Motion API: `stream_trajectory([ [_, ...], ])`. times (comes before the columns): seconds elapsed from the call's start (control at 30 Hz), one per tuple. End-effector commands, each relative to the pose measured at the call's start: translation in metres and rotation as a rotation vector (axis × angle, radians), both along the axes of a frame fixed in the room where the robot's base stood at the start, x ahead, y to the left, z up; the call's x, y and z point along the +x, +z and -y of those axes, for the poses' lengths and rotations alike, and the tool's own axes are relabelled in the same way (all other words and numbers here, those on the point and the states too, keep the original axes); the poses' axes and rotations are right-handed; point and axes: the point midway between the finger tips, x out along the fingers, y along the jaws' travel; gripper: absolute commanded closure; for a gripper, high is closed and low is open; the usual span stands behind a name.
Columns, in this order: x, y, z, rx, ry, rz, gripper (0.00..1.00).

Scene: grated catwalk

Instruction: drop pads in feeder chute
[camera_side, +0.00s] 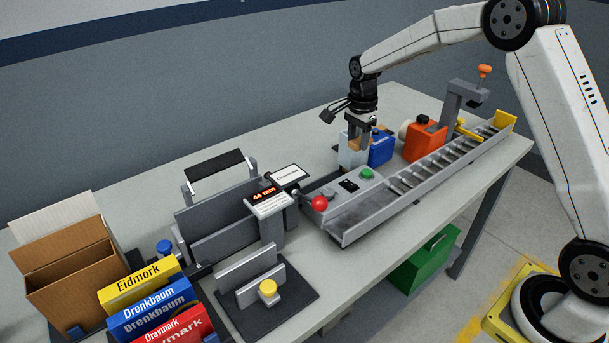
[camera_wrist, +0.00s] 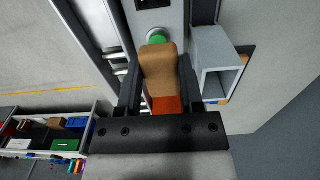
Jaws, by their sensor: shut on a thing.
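My gripper (camera_side: 358,132) is shut on a tan pad (camera_wrist: 160,68) with a rounded end. In the side view, a little of the pad (camera_side: 354,144) shows under the jaws. A light grey open-ended square chute (camera_side: 351,158) stands just below my gripper in that view. In the wrist view the chute (camera_wrist: 218,62) is right of the pad, with its opening facing the camera. The pad appears beside the opening, not in it. I cannot tell the height gap between them. Part of the chute's surroundings is hidden by the jaws.
A control box with a green button (camera_side: 367,174) and red knob (camera_side: 320,203) stands in front of the chute. A long grey conveyor (camera_side: 430,169) runs along the table. Blue (camera_side: 381,148) and orange (camera_side: 425,140) containers stand behind it. Boxes (camera_side: 140,285) fill the near left.

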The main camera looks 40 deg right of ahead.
Motion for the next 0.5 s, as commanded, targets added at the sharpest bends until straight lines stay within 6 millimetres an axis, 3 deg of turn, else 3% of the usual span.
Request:
stream_trajectory([
  [0.5, 0.058, 0.023, 0.045, 0.000, -0.001, 0.001, 1.00],
])
